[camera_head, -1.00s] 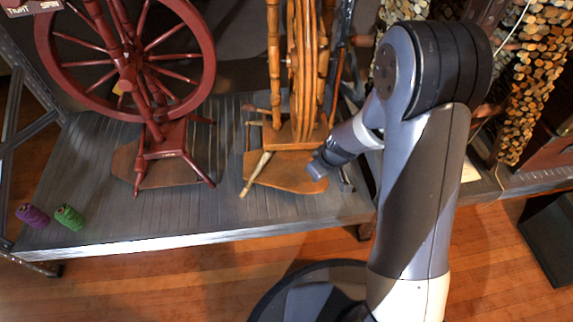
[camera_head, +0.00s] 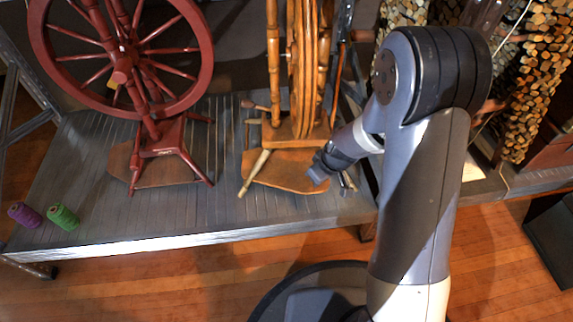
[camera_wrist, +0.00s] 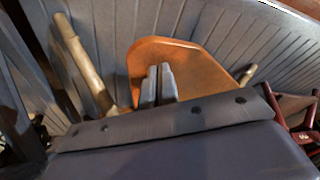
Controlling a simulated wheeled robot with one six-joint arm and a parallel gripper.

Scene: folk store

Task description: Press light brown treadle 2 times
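The light brown treadle (camera_head: 285,172) is a flat orange-brown board at the foot of the light wooden spinning wheel (camera_head: 297,133). It lies low over the grey platform, and I cannot tell whether it is pressed down. My gripper (camera_head: 317,174) is at the treadle's right end in the head view. In the wrist view the two fingers (camera_wrist: 158,78) are side by side, shut and empty, with tips overlapping the treadle (camera_wrist: 198,65). Whether they touch it is not clear.
A red spinning wheel (camera_head: 120,60) with a darker brown treadle (camera_head: 160,172) stands to the left. Wooden legs (camera_wrist: 82,62) flank the treadle in the wrist view.

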